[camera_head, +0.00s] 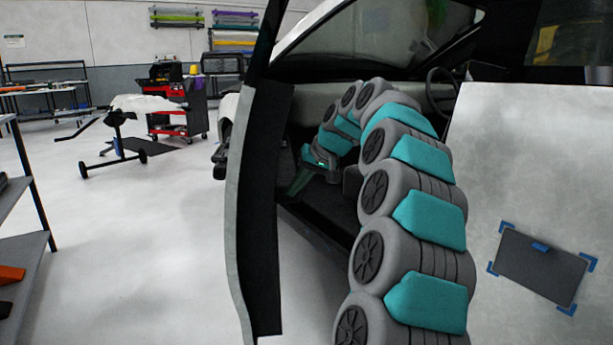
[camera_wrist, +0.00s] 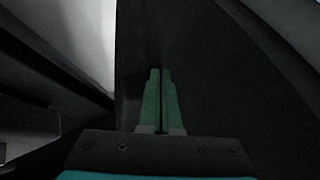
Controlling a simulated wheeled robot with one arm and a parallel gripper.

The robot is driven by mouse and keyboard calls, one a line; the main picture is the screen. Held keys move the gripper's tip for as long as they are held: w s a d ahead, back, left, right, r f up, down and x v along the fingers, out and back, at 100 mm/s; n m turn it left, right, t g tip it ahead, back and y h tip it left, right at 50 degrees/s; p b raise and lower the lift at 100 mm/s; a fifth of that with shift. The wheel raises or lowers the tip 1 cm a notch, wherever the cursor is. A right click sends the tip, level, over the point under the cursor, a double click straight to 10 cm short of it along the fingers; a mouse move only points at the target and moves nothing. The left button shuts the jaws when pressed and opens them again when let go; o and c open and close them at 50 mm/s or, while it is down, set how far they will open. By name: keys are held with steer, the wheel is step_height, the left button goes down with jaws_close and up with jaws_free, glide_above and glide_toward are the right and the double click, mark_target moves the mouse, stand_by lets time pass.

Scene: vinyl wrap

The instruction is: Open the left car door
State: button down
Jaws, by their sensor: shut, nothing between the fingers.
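The left car door (camera_head: 235,215) stands open, seen nearly edge-on in the head view, with its dark inner side (camera_head: 268,210) facing the car. My arm reaches through the door opening, between the door and the white car body. My gripper (camera_head: 290,194) is inside the opening, with its green fingers pointing down-left toward the door's inner side. In the wrist view the two green fingers (camera_wrist: 161,72) are together with nothing between them, in front of a dark surface. I cannot tell whether they touch the door.
The white car body panel (camera_head: 480,170) with a taped dark patch (camera_head: 541,266) is at right. A steering wheel (camera_head: 440,90) shows inside the car. A shelf (camera_head: 25,240) is at far left. A stand (camera_head: 115,135) and red tool cart (camera_head: 180,110) are behind. The floor left of the door is clear.

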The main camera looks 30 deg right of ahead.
steer(key=shift+w+a+r, duration=0.15)
steer(key=shift+w+a, duration=0.15)
steer(key=shift+a, duration=0.45)
steer(key=shift+w+a+r, duration=0.1)
steer(key=shift+w+a, duration=0.2)
steer(key=shift+a, duration=0.4)
steer(key=shift+a, duration=0.1)
